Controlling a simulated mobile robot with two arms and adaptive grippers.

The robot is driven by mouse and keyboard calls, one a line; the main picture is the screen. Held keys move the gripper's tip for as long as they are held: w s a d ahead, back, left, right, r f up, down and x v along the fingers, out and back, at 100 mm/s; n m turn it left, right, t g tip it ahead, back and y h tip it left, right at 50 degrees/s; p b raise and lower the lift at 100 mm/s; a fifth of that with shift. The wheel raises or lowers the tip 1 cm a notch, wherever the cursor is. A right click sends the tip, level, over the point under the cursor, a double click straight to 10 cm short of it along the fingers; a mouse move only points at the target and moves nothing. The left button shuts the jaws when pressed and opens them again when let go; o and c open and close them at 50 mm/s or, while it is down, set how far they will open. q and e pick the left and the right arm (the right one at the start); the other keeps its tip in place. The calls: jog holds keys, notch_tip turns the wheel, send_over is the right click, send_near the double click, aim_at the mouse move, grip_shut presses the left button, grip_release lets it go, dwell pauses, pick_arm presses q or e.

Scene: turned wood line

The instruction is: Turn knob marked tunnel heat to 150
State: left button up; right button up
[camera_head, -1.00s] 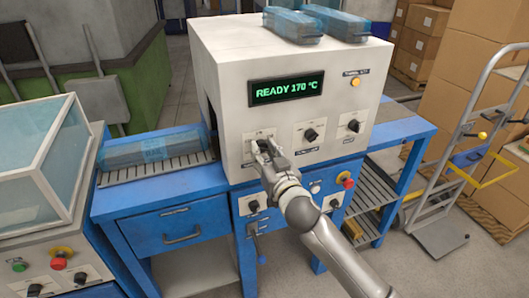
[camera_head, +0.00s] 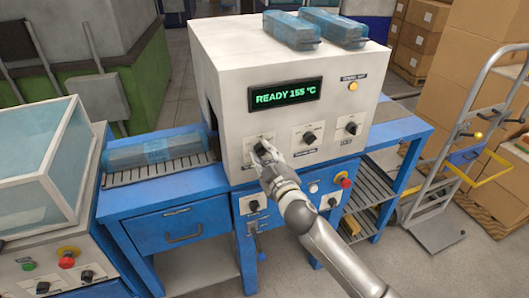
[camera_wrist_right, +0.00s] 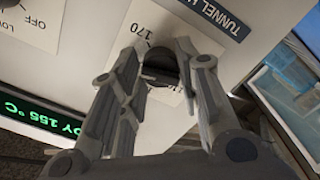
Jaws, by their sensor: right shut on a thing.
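The tunnel heat knob (camera_wrist_right: 160,66) is a dark knob on a white dial plate, between my fingers in the right wrist view. A "170" mark and part of a "TUNNEL H..." label (camera_wrist_right: 205,12) show beside it. My right gripper (camera_head: 262,150) is shut on this knob at the left of the white machine's front panel; it also fills the right wrist view (camera_wrist_right: 165,75). The fingers hide most of the dial and the pointer. The green display (camera_head: 285,95) reads "READY 155 °C". My left gripper is not in view.
Two more dark knobs (camera_head: 309,137) (camera_head: 351,128) sit to the right on the same panel. Wrapped blue packs lie on top of the machine (camera_head: 225,62) and on the left roller conveyor (camera_head: 160,168). A hand truck (camera_head: 450,170) stands at the right.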

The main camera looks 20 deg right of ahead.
jog(key=shift+n+p, duration=0.35)
jog(key=shift+n, duration=0.85)
jog(key=o, duration=1)
jog(key=s, duration=1.2)
jog(key=shift+d, duration=0.2)
